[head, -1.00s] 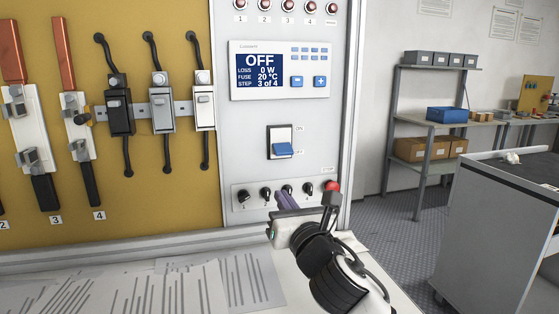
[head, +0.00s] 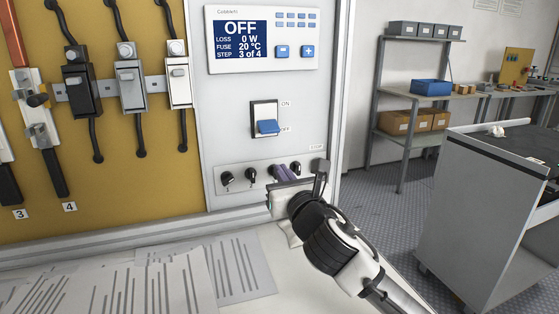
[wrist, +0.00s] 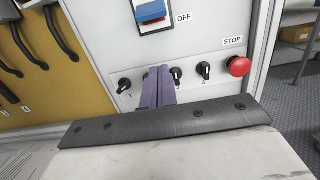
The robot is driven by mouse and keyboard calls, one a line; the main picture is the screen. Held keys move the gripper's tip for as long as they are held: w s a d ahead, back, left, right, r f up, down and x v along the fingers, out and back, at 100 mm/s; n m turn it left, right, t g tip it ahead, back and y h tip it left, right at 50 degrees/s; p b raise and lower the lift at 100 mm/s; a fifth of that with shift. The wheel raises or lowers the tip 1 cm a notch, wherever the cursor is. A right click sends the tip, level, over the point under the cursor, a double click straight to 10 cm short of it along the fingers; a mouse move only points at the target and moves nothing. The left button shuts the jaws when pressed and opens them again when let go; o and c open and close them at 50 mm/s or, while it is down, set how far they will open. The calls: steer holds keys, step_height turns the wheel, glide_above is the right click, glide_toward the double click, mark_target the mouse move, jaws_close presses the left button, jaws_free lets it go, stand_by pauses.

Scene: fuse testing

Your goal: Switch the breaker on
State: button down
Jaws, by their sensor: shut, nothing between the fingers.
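The breaker is a blue lever (head: 268,127) in a black-framed switch plate, with ON marked above and OFF below. The lever sits at the lower, OFF side. Its lower part shows at the top of the wrist view (wrist: 152,15). The display (head: 241,39) above reads OFF, 0 W, 20 °C, step 3 of 4. My gripper (head: 283,173) is shut and empty, with purple fingers pointing toward the panel, below and slightly right of the lever and apart from it. In the wrist view my fingertips (wrist: 160,73) overlap the knob row.
Several black knobs (head: 227,178) line the panel below the breaker. A red STOP button (wrist: 239,66) is close on the right of my gripper. Papers (head: 240,268) lie on the bench. A grey cart (head: 470,215) stands to the right. The panel around the lever is clear.

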mark_target(269, 127)
steer(key=p+x, duration=0.1)
steer(key=x, duration=0.7)
steer(key=shift+w+a+r+p, duration=0.1)
steer(key=shift+w+a+p, duration=0.15)
steer(key=shift+p, duration=0.1)
steer(key=r, duration=0.2)
steer(key=s+r+p, duration=0.1)
steer(key=shift+d, duration=0.35)
steer(key=shift+s+r, duration=0.2)
steer(key=shift+r, duration=0.05)
steer(key=shift+r, duration=0.1)
steer(key=shift+s+r+g+p, duration=0.15)
steer(key=shift+g+p, duration=0.15)
steer(key=shift+p, duration=0.55)
